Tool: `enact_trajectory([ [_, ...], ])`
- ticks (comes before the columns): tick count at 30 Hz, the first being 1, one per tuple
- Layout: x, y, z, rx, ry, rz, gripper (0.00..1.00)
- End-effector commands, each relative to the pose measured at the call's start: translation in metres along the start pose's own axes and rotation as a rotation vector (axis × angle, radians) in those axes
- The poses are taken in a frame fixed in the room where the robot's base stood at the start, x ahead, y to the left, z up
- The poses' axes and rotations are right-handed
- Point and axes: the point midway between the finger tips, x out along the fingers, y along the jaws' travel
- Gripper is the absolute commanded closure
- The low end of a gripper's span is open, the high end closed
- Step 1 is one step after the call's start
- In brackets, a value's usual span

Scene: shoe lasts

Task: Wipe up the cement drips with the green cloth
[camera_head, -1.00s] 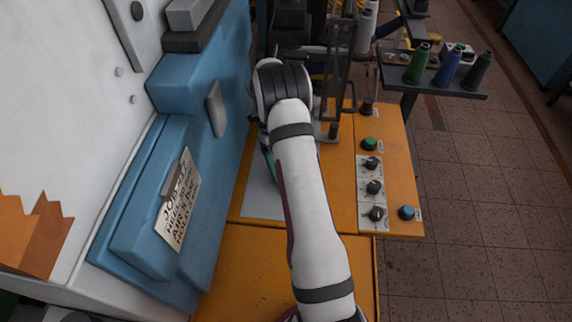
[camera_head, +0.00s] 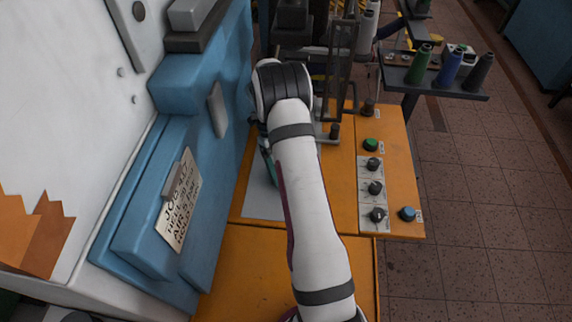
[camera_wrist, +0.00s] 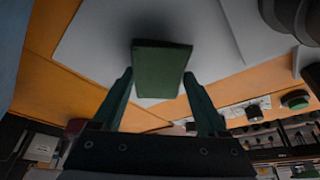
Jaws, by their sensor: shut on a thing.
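The green cloth (camera_wrist: 161,68) shows in the wrist view as a folded green block over a pale grey surface. My gripper (camera_wrist: 158,80) is shut on it, one dark finger at each side. In the head view my white arm reaches over the orange worktop and hides most of the gripper and cloth. A thin green-teal sliver shows at the arm's left edge; I cannot tell if it is finger or cloth. The pale grey sheet (camera_head: 262,203) lies on the worktop, partly under the arm. I can make out no cement drips in either view.
A blue machine body (camera_head: 150,225) with a paper note (camera_head: 178,205) walls the left side. A panel of black knobs (camera_head: 375,188) and green and blue buttons lies right of the arm. Thread spools (camera_head: 449,68) stand on a shelf at the upper right. Machine parts stand behind.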

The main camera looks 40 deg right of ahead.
Motion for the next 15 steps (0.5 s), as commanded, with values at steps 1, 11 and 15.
enact_trajectory([
  [1,0.001,0.003,-0.003,-0.001,0.001,0.000,1.00],
  [11,-0.005,0.011,-0.013,0.001,-0.002,-0.001,1.00],
  [15,-0.017,0.011,-0.018,0.000,-0.001,-0.001,1.00],
])
